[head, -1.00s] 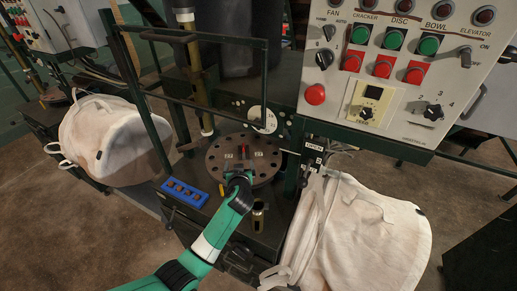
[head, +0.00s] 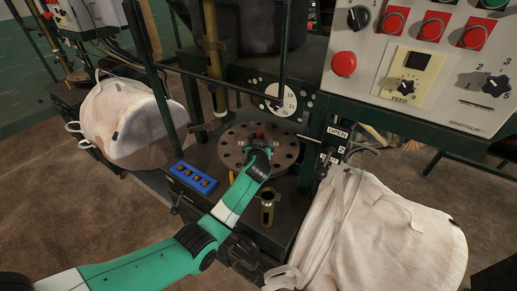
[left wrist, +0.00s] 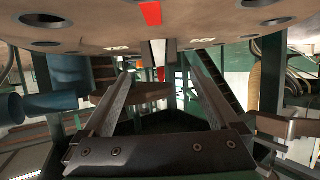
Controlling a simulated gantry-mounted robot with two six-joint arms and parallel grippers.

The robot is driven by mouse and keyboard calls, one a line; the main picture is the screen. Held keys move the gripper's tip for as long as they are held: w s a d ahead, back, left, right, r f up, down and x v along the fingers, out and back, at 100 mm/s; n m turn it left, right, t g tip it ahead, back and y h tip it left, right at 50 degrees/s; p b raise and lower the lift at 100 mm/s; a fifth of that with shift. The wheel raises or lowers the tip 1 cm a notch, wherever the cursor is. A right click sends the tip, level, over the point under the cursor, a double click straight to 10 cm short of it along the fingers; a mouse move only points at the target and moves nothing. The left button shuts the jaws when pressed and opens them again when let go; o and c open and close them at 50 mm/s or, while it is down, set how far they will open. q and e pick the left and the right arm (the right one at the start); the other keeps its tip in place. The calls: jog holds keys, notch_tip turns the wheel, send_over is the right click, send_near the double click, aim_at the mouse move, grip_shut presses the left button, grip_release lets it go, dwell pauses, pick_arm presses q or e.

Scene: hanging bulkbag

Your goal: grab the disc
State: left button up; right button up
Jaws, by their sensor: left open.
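The disc (head: 236,152) is a round, dark plate with a ring of holes, lying flat on top of the dark machine. It also fills the top of the left wrist view (left wrist: 100,32), with holes and a red mark. My left gripper (head: 258,138) reaches over the disc from the front, near its middle, and hides part of it. In the left wrist view the two fingers (left wrist: 161,80) are spread apart with nothing between them. I cannot tell whether they touch the disc. My right gripper is not in view.
A blue tray (head: 193,180) is left of the disc and a brass-coloured cylinder (head: 267,208) in front. A control panel (head: 430,75) is upper right. Dark frame bars (head: 155,90) stand close by.

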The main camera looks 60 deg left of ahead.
pick_arm(q)
jog(key=shift+w+a+f+b, duration=0.1)
jog(key=shift+a+f+b, duration=0.1)
jog(key=shift+f+b, duration=0.1)
jog(key=b+x, duration=0.3)
jog(key=shift+w+a+f, duration=0.1)
jog(key=shift+a, duration=0.2)
jog(key=shift+w+a+b, duration=0.25)
jog(key=shift+a+b, duration=0.05)
jog(key=shift+a, duration=0.1)
grip_shut()
